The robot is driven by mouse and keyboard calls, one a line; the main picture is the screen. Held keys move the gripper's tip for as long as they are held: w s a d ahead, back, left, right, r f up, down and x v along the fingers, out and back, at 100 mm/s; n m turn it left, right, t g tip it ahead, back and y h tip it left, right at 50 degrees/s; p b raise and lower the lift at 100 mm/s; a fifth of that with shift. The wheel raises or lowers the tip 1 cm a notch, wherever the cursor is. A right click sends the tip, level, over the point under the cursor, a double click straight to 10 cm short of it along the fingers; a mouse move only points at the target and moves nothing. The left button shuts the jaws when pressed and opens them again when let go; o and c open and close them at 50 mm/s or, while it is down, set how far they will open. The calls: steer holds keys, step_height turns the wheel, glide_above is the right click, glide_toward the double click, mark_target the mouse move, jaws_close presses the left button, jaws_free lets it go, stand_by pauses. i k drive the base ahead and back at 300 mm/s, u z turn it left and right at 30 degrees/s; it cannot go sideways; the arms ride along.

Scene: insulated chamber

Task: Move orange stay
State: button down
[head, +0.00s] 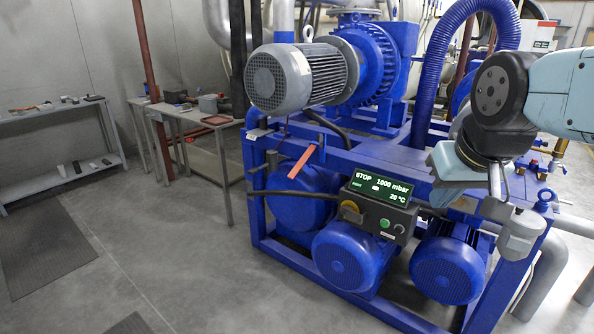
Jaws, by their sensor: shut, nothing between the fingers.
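An orange bar (302,162), which looks like the orange stay, slants across the upper left front of the blue pump frame (400,166). Its upper right end meets a small blue bracket at the top rail, and its lower left end hangs in front of a blue motor housing.
A control box (380,205) with a lit display reading STOP, 1000 mbar and 20 °C sits on the frame between the bar and my gripper. Blue motors (350,258) stick out below. Tables (205,128) stand at the left. Open floor lies at front left.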

mark_target(298, 168)
steer(key=z, duration=0.1)
steer(key=i, duration=0.9)
steer(key=u, duration=0.1)
